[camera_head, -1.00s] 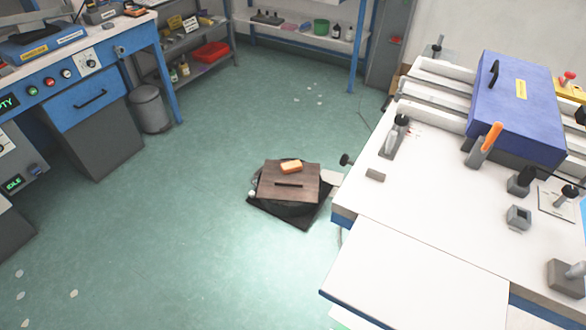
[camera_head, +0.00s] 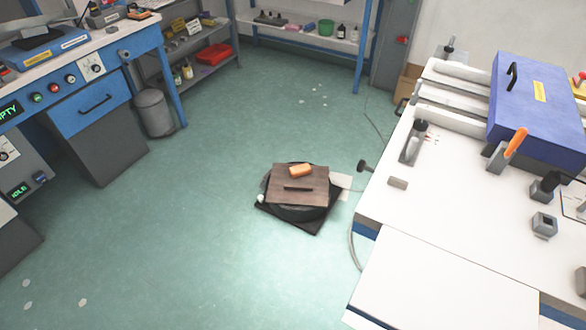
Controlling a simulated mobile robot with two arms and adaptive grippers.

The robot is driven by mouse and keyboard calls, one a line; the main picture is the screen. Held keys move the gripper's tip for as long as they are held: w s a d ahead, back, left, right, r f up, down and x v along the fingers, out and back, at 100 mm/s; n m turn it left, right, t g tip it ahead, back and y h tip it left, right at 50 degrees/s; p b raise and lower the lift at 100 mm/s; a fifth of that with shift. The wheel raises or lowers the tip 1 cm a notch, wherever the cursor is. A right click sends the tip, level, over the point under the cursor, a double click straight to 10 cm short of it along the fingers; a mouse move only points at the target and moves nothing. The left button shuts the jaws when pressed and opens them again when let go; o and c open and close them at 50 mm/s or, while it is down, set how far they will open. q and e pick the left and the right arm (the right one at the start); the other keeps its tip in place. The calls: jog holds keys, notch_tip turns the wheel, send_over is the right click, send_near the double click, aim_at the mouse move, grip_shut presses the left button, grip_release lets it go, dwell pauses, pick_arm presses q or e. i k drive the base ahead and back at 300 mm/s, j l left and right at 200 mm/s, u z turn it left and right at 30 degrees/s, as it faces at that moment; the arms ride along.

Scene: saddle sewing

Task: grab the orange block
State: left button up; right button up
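The orange block (camera_head: 301,170) lies on top of a brown wooden board (camera_head: 299,188), near its far edge. The board sits on a dark round base with a flat black mat under it, low on the green floor, left of the white worktable. Neither of my grippers shows in the head view.
The white worktable (camera_head: 440,270) with a blue box (camera_head: 540,108) and several small fixtures fills the right side. A blue control bench (camera_head: 90,103) stands at the left, with a grey bin (camera_head: 154,113) beside it. Shelves line the back. The floor left of the board is clear.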

aim_at(303, 170)
jog(key=i+j+u, duration=0.15)
jog(key=i+j, duration=0.35)
jog(key=i+j+u, duration=0.15)
jog(key=i+j, duration=0.3)
jog(key=i, duration=0.3)
